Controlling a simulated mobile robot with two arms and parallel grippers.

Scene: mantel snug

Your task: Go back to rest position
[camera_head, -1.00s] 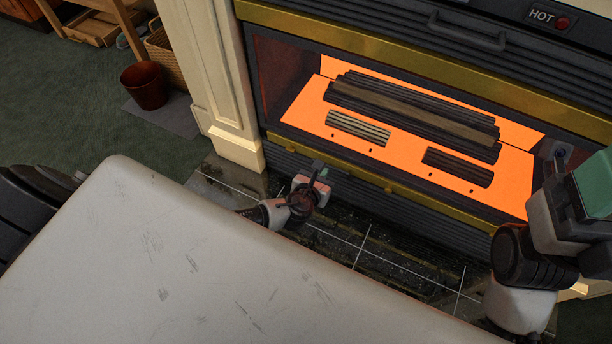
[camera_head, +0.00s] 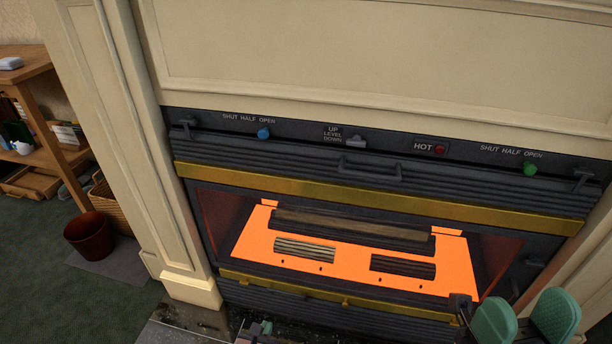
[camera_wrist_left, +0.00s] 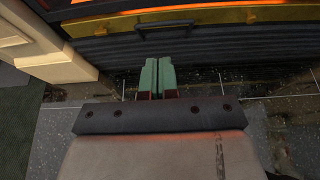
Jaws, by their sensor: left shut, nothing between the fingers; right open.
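My right gripper (camera_head: 526,312) is at the bottom right of the head view, its two green pads apart with nothing between them. It is in front of the lower right of the fireplace. My left gripper (camera_head: 262,329) is only partly in the head view, at the bottom edge below the fireplace. In the left wrist view its green fingers (camera_wrist_left: 157,72) are pressed together and empty, in front of the lower slatted panel and above the dark tiled hearth. Neither gripper holds anything.
Above are a blue knob (camera_head: 263,134), a green knob (camera_head: 530,169), a lever (camera_head: 356,142) and a red HOT lamp (camera_head: 440,149). A red-brown bin (camera_head: 88,236) and wooden shelf (camera_head: 40,95) stand left.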

